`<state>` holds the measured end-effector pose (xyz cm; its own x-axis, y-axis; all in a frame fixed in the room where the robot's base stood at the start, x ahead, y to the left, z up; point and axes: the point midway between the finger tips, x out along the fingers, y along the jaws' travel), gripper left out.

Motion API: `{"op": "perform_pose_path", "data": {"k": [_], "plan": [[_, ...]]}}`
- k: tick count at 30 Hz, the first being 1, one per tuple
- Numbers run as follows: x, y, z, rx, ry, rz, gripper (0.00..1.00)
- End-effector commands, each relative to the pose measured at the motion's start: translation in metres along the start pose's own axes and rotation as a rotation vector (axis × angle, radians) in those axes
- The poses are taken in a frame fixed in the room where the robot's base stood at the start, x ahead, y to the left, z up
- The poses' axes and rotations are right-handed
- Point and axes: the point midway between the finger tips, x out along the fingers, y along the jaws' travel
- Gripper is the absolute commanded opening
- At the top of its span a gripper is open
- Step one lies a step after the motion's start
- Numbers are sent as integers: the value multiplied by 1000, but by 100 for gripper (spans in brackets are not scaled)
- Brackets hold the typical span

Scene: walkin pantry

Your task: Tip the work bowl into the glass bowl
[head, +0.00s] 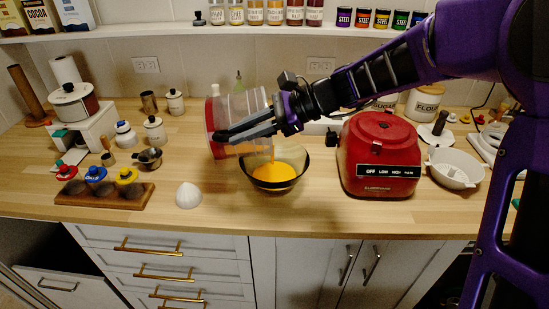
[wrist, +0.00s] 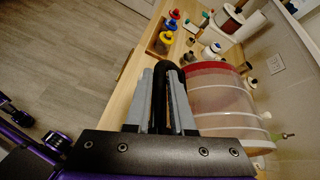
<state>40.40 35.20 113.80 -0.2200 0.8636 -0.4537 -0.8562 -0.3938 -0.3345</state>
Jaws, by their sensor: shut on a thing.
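The work bowl (head: 240,108) is a clear cylinder with a red rim and a handle. It is tipped on its side above the counter. My gripper (head: 248,130) is shut on its handle; the wrist view shows the black handle (wrist: 162,95) between the grey fingers, with the work bowl (wrist: 222,98) beside it. The glass bowl (head: 301,160) stands upright on the counter under the work bowl's right part. Orange liquid (head: 273,172) lies in it, and a thin orange stream falls into it from above. How much is left inside the work bowl is unclear.
A red appliance base (head: 381,152) stands right of the glass bowl, with a white colander (head: 456,168) beyond. A white juicer (head: 188,195) and a wooden rack with colored tools (head: 105,200) are at left. The counter's front edge (head: 300,222) is clear.

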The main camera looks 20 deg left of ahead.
Motion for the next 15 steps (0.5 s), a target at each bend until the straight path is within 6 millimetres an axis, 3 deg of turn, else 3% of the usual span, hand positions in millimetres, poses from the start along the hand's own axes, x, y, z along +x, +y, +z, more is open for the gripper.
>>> {"op": "perform_pose_path", "data": {"k": [15], "plan": [[-3, 1, -1, 17, -44, -20, 0]]}}
